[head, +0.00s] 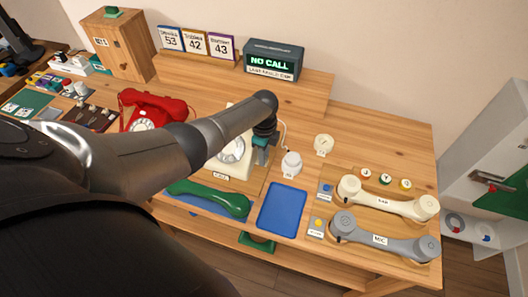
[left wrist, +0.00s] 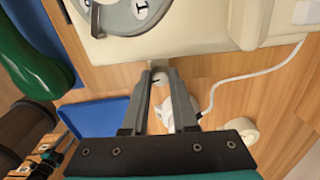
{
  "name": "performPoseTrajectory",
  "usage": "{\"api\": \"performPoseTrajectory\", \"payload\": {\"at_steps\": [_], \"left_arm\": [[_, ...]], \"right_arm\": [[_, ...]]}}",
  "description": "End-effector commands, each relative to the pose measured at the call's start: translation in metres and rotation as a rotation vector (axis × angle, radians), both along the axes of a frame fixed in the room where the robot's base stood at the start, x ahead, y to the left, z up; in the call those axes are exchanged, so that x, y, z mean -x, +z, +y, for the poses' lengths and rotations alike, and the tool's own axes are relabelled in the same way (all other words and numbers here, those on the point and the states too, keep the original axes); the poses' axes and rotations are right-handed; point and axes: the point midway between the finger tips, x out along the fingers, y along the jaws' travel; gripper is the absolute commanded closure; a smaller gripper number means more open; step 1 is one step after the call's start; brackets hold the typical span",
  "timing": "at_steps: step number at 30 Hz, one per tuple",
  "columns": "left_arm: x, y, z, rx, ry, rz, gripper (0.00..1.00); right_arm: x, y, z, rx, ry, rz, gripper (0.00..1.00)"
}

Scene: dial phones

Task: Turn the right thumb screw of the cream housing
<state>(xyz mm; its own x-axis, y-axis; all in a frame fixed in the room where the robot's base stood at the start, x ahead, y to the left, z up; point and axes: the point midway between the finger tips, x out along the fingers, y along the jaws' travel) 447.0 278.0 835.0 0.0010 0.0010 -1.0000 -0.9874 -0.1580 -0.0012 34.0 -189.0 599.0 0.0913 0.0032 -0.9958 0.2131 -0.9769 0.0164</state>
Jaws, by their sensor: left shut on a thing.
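The cream housing (head: 222,167) of a dial phone stands on the wooden table, partly hidden behind my left arm. It fills the top of the left wrist view (left wrist: 130,48), with part of its dial (left wrist: 118,15) showing. My left gripper (head: 259,150) is at the housing's right side. In the left wrist view its two fingers (left wrist: 161,77) close around the small right thumb screw (left wrist: 160,77) on the housing's edge. The fingers hide most of the screw, and its turn angle cannot be told. My right gripper is out of view.
A green handset (head: 210,198) lies in front of the housing. A blue tray (head: 282,209), a white round part (head: 291,163) and a cream round part (head: 323,143) are to the right. A white cord (left wrist: 232,80) runs close to the fingers. Cream (head: 385,199) and grey (head: 380,236) handsets lie farther right.

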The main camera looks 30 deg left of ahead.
Motion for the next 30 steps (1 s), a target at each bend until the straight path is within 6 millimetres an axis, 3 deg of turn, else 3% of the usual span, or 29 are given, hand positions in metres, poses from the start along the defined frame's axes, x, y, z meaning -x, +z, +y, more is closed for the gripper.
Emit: {"api": "performPoseTrajectory", "payload": {"at_steps": [10, 26, 27, 30], "left_arm": [[-0.0012, 0.0008, -0.0011, 0.002, -0.14, -0.003, 1.0], [-0.0011, 0.001, -0.0012, 0.002, -0.163, -0.002, 1.0], [-0.0011, 0.001, -0.0012, 0.002, -0.162, -0.002, 0.71], [-0.0011, 0.0009, -0.0011, 0.001, -0.162, -0.002, 0.6]], "right_arm": [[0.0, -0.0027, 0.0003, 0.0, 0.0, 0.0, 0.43], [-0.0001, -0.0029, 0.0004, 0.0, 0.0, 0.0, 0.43], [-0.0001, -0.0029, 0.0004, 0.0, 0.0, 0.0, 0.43], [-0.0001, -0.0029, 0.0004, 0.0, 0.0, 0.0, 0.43]]}}
